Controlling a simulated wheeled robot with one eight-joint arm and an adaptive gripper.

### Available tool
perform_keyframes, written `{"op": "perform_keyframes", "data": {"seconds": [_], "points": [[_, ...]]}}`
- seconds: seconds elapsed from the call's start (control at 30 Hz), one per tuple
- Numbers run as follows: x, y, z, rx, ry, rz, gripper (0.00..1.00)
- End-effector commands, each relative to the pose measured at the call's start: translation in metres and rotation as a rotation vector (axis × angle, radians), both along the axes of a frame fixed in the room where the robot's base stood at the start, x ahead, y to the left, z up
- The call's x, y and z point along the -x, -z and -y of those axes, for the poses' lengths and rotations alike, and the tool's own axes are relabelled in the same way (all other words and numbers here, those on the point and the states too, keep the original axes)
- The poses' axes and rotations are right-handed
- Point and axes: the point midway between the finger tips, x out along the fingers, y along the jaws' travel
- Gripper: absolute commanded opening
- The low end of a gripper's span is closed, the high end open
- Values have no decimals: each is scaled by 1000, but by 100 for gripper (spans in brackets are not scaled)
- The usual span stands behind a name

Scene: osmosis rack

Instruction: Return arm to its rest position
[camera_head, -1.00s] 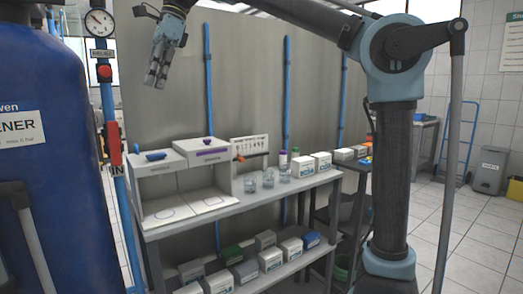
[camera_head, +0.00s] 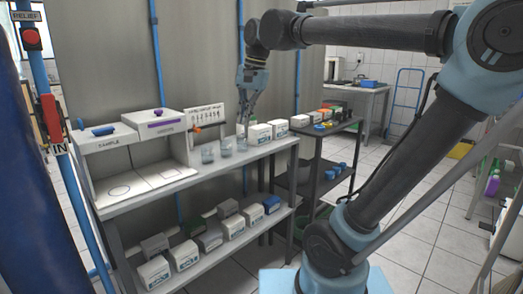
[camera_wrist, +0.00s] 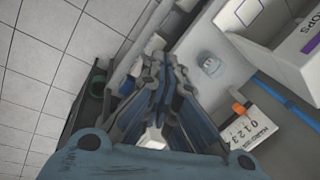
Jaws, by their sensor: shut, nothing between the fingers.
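My gripper (camera_head: 243,120) hangs down from my raised, bent arm. It is above the rear part of the upper rack shelf (camera_head: 150,204), just over the glass beakers and white boxes. Its fingers are closed together with nothing between them. In the wrist view my gripper (camera_wrist: 160,66) points down past the shelf, with one beaker (camera_wrist: 210,63) visible to the right of the fingers. I cannot tell the exact gap between the fingertips and the beaker nearest them.
Several beakers (camera_head: 207,154) and white boxes (camera_head: 259,135) stand on the upper shelf, beside the sample bin (camera_head: 108,138). A blue pipe (camera_head: 158,90) runs up the wall behind. A dark side table (camera_head: 330,140) stands right of the rack. Tiled floor (camera_head: 405,210) is open at right.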

Motion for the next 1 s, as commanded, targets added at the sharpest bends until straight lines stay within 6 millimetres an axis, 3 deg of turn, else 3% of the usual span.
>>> {"op": "perform_keyframes", "data": {"seconds": [0.03,0.3,0.6,0.8,1.0], "points": [[1,17,21,10,-9,16,0],[21,109,117,82,-122,99,0],[69,219,201,184,-251,154,0],[100,276,232,238,-322,166,0],[112,297,242,260,-356,169,0]]}}
